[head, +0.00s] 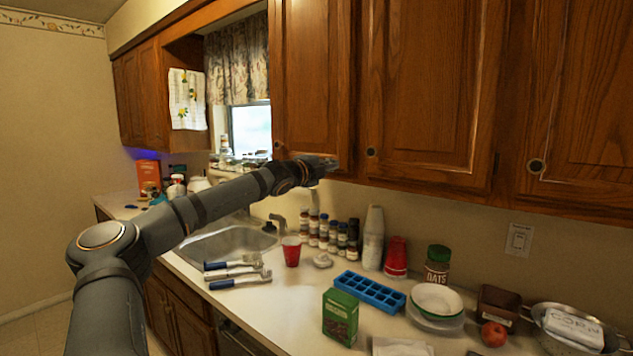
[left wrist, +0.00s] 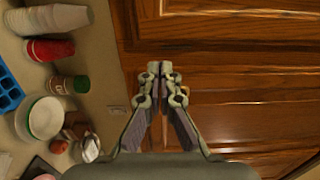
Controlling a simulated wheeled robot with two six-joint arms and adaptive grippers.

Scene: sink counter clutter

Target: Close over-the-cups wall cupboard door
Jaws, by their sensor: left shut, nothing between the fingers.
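The wall cupboard door (head: 425,85) over the cups is brown wood with a round knob (head: 371,152) at its lower left. It looks flush or nearly flush with its frame; I cannot tell whether a small gap is left. My left gripper (head: 332,163) is shut and empty, at the lower edge of the cupboards, left of that knob. In the left wrist view its closed fingertips (left wrist: 160,70) are in front of wooden cupboard fronts (left wrist: 230,75); contact cannot be told. White stacked cups (head: 373,238) and red cups (head: 396,257) stand below. My right gripper is not in view.
Cupboard doors adjoin on the left (head: 312,75) and right (head: 580,90). Below are spice jars (head: 324,232), an oats jar (head: 437,265), a blue ice tray (head: 370,292), bowls (head: 437,300) and a colander (head: 545,330). The sink (head: 225,243) lies under my left arm.

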